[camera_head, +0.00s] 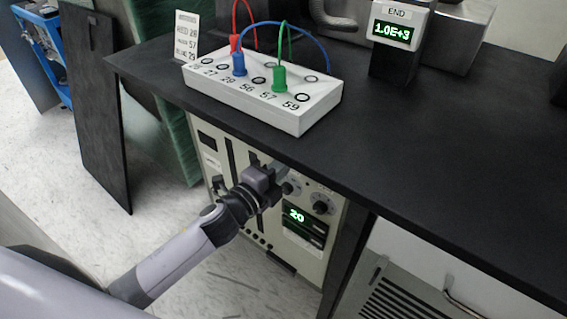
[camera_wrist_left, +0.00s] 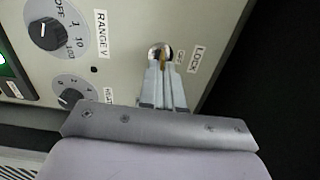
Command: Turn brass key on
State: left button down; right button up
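The brass key (camera_wrist_left: 163,63) stands in a round metal lock (camera_wrist_left: 160,50) beside the LOCK label on the beige instrument panel. In the left wrist view my left gripper (camera_wrist_left: 163,72) has its fingers close together, with the tips at the lock and the key between them. In the head view my left gripper (camera_head: 279,172) reaches the upper part of the panel, just under the bench edge; there the arm hides the key and the lock. My right gripper is in neither view.
The beige instrument (camera_head: 213,160) has dials (camera_head: 322,205) and a green display reading 20 (camera_head: 296,216). The black bench top (camera_head: 430,130) overhangs it. A white jack box (camera_head: 300,118) with coloured cables stands above. A display marked END (camera_head: 393,30) stands further right.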

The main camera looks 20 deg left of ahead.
pick_arm(q)
jog(key=c, duration=1.3)
grip_release()
jog(key=v, duration=0.7)
jog(key=shift+a, duration=0.1)
